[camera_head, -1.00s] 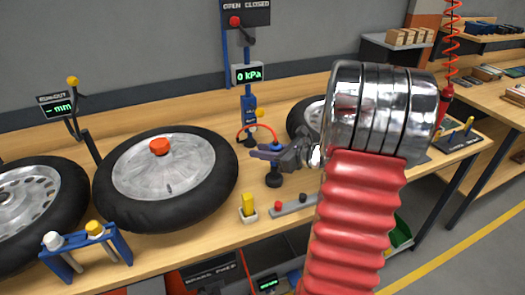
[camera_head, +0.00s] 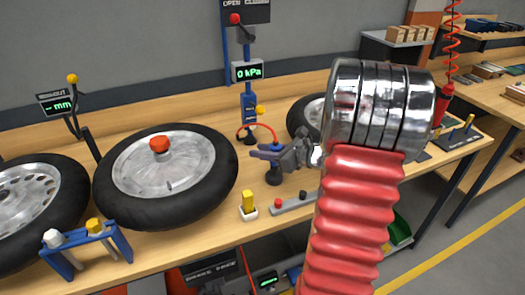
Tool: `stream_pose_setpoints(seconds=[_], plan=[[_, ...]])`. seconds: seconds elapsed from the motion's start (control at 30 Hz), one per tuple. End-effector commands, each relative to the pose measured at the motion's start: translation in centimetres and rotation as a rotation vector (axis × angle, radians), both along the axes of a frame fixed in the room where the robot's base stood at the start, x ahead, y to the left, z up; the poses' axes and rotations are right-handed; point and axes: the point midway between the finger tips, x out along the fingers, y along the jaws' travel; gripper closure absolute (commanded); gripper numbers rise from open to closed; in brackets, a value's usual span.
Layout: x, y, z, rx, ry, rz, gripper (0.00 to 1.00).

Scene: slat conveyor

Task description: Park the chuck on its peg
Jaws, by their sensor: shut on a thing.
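My gripper (camera_head: 269,153), dark with bluish fingers, reaches in from the right over the workbench, beyond my red bellows arm. It is shut on the chuck (camera_head: 277,146), a small blue and dark piece at the end of a thin orange-red hose. The fingers hide much of the chuck. A black rounded piece (camera_head: 273,176) shows just below the gripper; I cannot tell whether it belongs to the chuck or to a stand. I cannot make out the peg for certain.
A tyre with an orange-red centre knob (camera_head: 160,177) lies left of my gripper. Behind stands a blue post with a 0 kPa display (camera_head: 247,71).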

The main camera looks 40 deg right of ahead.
Motion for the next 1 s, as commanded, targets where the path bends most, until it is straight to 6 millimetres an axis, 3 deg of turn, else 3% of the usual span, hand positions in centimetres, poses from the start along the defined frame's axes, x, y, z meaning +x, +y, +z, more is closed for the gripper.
stream_pose_setpoints(seconds=[0.67, 0.7, 1.0], plan=[[0.0, 0.0, -0.73, 0.002, 0.001, -0.001, 1.0], [0.0, 0.0, -0.71, 0.001, 0.0, 0.0, 0.72], [-0.01, 0.0, -0.71, 0.001, 0.0, 0.0, 0.53]])
